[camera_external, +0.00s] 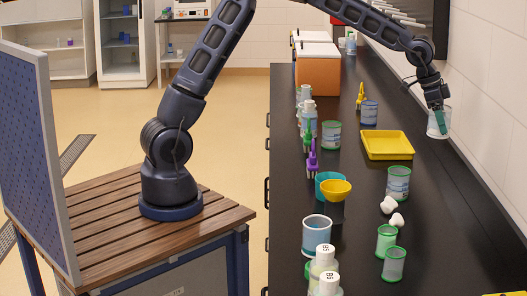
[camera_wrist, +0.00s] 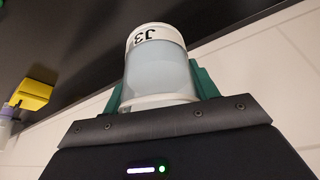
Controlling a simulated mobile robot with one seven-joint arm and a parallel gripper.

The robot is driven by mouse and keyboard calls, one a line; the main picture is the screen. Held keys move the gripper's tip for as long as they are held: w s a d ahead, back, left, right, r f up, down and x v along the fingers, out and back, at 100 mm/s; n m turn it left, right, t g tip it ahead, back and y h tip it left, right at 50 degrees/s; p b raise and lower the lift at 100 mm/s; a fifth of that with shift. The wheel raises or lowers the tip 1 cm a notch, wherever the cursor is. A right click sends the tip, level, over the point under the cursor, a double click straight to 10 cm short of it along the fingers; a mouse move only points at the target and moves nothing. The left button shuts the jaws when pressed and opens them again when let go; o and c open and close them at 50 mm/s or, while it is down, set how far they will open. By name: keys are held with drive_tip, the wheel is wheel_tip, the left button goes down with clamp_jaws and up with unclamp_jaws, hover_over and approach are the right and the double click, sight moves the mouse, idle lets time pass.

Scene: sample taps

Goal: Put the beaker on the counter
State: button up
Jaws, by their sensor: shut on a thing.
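My gripper (camera_external: 440,118) is at the far right of the counter, close to the wall, with its green fingers shut on a pale translucent beaker (camera_external: 434,130). In the wrist view the beaker (camera_wrist: 158,72) sits between the two green fingers and has a white band with dark marks that look like "J3". My gripper also shows in the wrist view (camera_wrist: 160,90). The black counter (camera_external: 345,235) runs away from the camera below. I cannot tell whether the beaker touches the counter or is held above it.
A yellow tray (camera_external: 387,145) lies left of the beaker. A green-rimmed container (camera_external: 398,183), white pieces (camera_external: 393,212) and green cups (camera_external: 386,240) stand nearer. Several containers and bottles line the counter's left side. The white wall (camera_external: 495,110) is close on the right.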

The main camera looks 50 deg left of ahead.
drive_tip(key=s+d+m+g, duration=0.1)
drive_tip(key=s+d+m, duration=0.2)
drive_tip(key=s+d, duration=0.9)
drive_tip(key=shift+h, duration=0.3)
drive_tip(key=f, duration=2)
drive_tip(key=shift+a, duration=0.2)
drive_tip(key=shift+f, duration=0.1)
drive_tip(key=o, duration=1.1)
drive_tip(key=v, duration=1.2)
drive_tip(key=shift+w, duration=0.2)
